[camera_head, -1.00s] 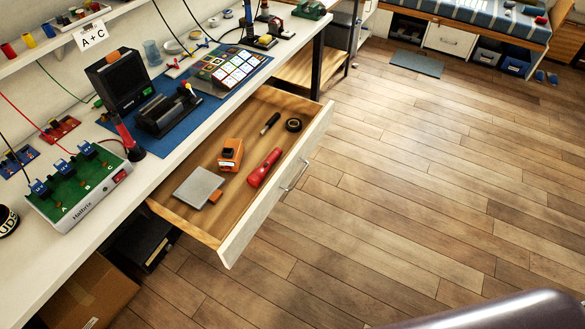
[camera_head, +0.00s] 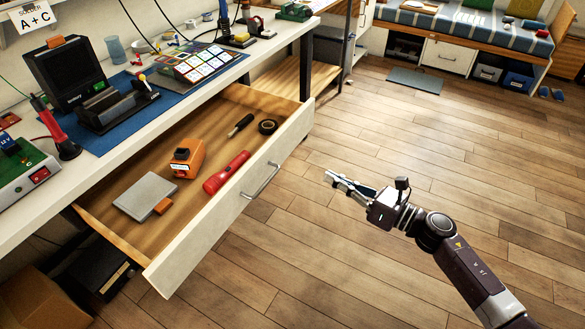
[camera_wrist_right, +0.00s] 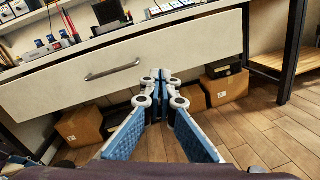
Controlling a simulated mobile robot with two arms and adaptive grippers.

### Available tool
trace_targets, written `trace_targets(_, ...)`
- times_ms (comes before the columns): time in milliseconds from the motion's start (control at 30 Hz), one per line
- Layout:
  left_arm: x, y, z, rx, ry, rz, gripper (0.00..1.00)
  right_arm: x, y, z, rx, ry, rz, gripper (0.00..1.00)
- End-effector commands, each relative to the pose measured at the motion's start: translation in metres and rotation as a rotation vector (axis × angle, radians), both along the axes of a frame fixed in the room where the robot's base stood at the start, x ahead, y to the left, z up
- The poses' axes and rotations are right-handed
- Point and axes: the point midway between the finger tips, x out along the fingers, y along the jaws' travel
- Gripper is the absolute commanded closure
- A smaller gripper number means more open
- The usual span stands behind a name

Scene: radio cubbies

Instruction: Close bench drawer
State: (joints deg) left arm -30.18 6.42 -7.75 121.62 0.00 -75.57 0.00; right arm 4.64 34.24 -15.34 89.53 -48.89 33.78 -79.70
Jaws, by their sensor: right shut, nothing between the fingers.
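The bench drawer (camera_head: 228,212) is pulled out from under the white workbench (camera_head: 205,97). Inside it lie a grey flat box, an orange device (camera_head: 187,158), a red flashlight (camera_head: 227,173), a black-handled tool and a roll of black tape. Its metal handle (camera_head: 261,181) is on the pale front panel. My right gripper (camera_head: 328,178) is shut and empty, in front of the drawer and apart from it, to the right of the handle. In the right wrist view, the drawer front (camera_wrist_right: 190,50) and handle (camera_wrist_right: 112,69) are ahead of the fingers (camera_wrist_right: 161,77). My left gripper is out of view.
A blue mat with devices lies on the bench top. A black bench leg (camera_head: 306,65) stands beyond the drawer's far end. Cardboard boxes (camera_wrist_right: 80,126) sit on the floor below the drawer. The wooden floor (camera_head: 400,140) in front is clear.

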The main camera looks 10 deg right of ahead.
Motion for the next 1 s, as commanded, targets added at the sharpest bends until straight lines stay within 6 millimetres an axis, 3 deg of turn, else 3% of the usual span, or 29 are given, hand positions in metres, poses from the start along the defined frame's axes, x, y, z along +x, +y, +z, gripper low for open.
trace_targets(133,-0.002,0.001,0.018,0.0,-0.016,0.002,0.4,-0.015,0.02,0.016,-0.162,-0.19,0.11,1.0)
trace_targets(333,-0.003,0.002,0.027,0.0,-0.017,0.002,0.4,-0.016,0.033,0.025,-0.212,-0.253,0.144,1.0)
trace_targets(1000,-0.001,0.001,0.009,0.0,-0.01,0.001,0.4,0.056,0.129,0.025,-0.207,-0.247,0.139,1.0)
